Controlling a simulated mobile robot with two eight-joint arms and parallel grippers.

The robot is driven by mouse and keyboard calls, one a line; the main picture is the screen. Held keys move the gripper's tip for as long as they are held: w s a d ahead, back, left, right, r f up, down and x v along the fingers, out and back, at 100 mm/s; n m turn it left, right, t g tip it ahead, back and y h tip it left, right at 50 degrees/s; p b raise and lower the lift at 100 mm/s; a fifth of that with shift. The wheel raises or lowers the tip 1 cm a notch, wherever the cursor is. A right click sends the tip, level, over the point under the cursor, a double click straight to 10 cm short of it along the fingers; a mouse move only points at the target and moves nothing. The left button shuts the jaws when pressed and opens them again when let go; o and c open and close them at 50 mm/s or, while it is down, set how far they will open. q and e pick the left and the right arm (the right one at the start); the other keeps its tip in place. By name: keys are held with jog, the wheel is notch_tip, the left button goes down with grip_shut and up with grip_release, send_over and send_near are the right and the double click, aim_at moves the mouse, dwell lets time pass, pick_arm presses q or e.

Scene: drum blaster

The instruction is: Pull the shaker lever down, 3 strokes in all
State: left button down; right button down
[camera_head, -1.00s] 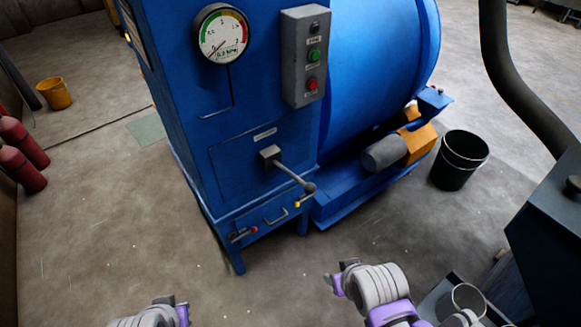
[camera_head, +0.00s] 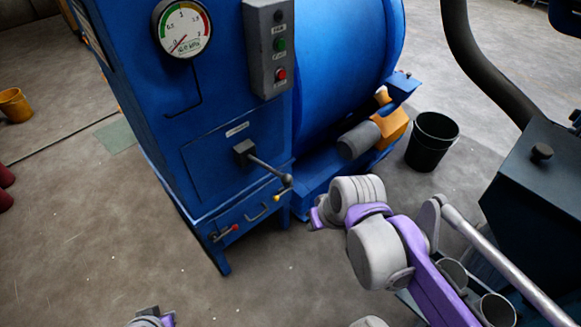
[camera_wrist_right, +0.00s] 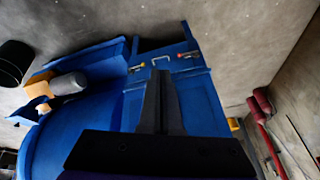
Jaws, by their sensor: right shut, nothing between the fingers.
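The shaker lever (camera_head: 268,166) is a grey rod with a dark knob at its end. It sticks out from a square block on the front of the blue machine (camera_head: 215,165) and slopes down to the right. My right gripper (camera_head: 317,216) is to the right of the knob and lower in the picture, apart from it. In the right wrist view its dark fingers (camera_wrist_right: 161,75) are together with nothing between them. I cannot make out the lever in that view. Only part of my left gripper (camera_head: 150,315) shows at the bottom edge; its fingers are unclear.
Below the lever are a drawer handle (camera_head: 257,213), a red-knobbed lever (camera_head: 227,232) and a yellow knob (camera_head: 277,198). A gauge (camera_head: 182,29) and button box (camera_head: 272,48) are above. A black bucket (camera_head: 432,141) stands right. Floor in front is open.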

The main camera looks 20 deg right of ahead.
jog(key=w+d+r+y+b, duration=0.1)
jog(key=w+d+r, duration=0.3)
jog(key=w, duration=0.6)
jog(key=w+d+r+n+y+b, duration=0.1)
jog(key=w+d+r+y+b, duration=0.1)
jog(key=w, duration=0.8)
notch_tip(320, 180, up, 2)
jog(key=shift+w+d+r+g+y, duration=0.1)
jog(key=shift+w+d+g+y, duration=0.3)
jog(key=shift+d+y, duration=0.65)
jog(key=shift+d+h, duration=0.15)
jog(key=shift+h, duration=0.1)
jog(key=a+f+b, duration=0.1)
jog(key=a+f, duration=0.5)
jog(key=f, duration=0.5)
jog(key=shift+w+f, duration=0.35)
jog(key=shift+w, duration=0.05)
jog(key=shift+f, duration=0.1)
